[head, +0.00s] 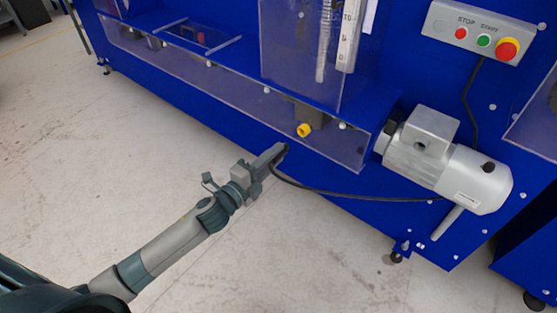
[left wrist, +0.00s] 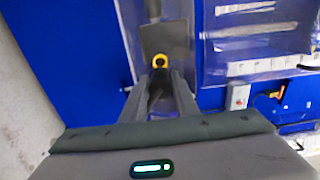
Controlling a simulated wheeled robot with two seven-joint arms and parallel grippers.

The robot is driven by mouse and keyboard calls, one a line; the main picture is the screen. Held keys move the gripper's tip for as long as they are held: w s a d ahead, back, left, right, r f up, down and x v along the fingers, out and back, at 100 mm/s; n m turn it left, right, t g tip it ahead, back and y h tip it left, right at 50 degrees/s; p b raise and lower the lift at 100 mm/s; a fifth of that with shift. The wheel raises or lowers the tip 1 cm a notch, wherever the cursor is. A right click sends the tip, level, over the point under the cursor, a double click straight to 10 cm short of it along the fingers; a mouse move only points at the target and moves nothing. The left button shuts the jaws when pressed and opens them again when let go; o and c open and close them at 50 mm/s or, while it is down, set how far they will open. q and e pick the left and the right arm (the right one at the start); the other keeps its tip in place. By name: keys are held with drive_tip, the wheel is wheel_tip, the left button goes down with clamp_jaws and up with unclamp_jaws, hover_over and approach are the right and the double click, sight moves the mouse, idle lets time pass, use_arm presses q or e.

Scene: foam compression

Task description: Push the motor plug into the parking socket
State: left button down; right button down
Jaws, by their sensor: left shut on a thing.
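My left gripper (head: 281,153) reaches in from the lower left and is shut on the black motor plug (left wrist: 155,96), which is mostly hidden between the fingers. In the left wrist view, the left gripper (left wrist: 160,90) points at a yellow round piece with a dark centre, probably the parking socket (left wrist: 160,61). In the head view, this yellow piece (head: 304,130) sits on the machine's low front, just up and right of the fingertips. A gap shows between them there. Whether the plug touches it is unclear. My right gripper is not in view.
A black cable (head: 350,197) runs from the gripper to the silver motor (head: 438,160) at the right. Clear panels (head: 235,87) line the blue machine's front. A control box (head: 480,34) is at the upper right. The pale floor (head: 90,160) is open at the left.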

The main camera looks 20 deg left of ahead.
use_arm(q)
drive_tip(key=shift+w+d, duration=0.1)
drive_tip(key=shift+w, duration=0.1)
idle(0.3)
drive_tip(key=shift+b+x, duration=0.35)
drive_tip(key=shift+x, duration=1)
drive_tip(key=shift+w+d, duration=0.25)
drive_tip(key=shift+w, duration=0.4)
drive_tip(key=shift+x, duration=0.85)
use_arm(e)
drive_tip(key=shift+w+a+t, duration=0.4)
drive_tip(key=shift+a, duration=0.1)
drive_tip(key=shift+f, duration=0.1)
use_arm(q)
drive_tip(key=shift+w, duration=0.25)
drive_tip(key=shift+x, duration=1.1)
drive_tip(key=c, duration=1.3)
unclamp_jaws()
